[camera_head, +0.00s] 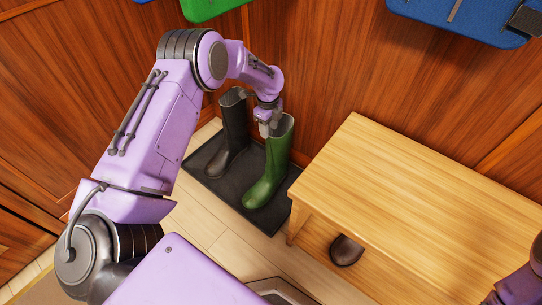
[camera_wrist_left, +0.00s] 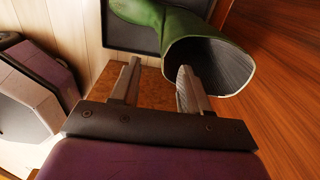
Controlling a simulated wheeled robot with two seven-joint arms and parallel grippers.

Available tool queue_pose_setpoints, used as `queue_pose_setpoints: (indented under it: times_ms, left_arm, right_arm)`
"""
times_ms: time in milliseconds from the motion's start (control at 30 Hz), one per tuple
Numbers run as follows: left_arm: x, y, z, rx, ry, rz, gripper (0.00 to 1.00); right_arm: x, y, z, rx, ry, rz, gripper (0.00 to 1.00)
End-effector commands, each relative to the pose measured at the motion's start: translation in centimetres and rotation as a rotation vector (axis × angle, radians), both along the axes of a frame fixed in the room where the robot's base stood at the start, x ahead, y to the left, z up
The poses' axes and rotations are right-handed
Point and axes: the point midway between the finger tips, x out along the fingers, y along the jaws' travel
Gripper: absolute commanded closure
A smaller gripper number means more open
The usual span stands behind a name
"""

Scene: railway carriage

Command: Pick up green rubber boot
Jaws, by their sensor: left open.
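The green rubber boot (camera_head: 266,178) stands upright on a dark tray (camera_head: 215,187) by the wooden wall. My left gripper (camera_head: 268,124) is at the top of its shaft, open and pointing down. In the left wrist view, the boot's open mouth (camera_wrist_left: 215,62) is right beside the left gripper (camera_wrist_left: 158,80). The right-hand finger overlaps the rim there; I cannot tell whether it touches it or is inside the shaft. Nothing is held between the fingers. My right gripper is not in view; only part of that arm shows at the lower right edge.
A black boot (camera_head: 234,130) stands on the tray just left of the green one. A wooden bench (camera_head: 420,205) is close on the right, with a brown rounded object (camera_head: 346,251) under it. Blue (camera_head: 470,18) and green (camera_head: 210,8) things show high on the wall.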

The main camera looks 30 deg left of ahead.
Motion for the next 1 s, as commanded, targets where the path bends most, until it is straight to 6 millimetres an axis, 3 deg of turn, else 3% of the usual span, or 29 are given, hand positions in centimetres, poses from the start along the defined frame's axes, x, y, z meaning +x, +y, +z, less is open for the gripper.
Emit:
queue_pose_setpoints:
  times_ms: [133, 700, 900, 933, 1000]
  left_arm:
    - [0.2, 0.6, -0.9, 0.008, 0.013, -0.047, 0.54]
    - [0.4, 0.1, -10.1, 0.007, 0.012, -0.041, 0.54]
    - [0.5, 0.1, -10.0, 0.006, 0.011, -0.041, 0.54]
    - [0.5, 0.1, -10.0, 0.006, 0.011, -0.041, 0.58]
    - [0.5, 0.1, -10.0, 0.006, 0.011, -0.041, 0.8]
  right_arm:
    - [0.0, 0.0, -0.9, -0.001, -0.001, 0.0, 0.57]
    - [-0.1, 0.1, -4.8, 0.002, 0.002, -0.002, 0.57]
    - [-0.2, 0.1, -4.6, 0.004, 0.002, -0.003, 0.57]
    - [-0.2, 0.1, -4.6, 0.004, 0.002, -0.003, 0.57]
    - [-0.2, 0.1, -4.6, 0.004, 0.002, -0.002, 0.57]
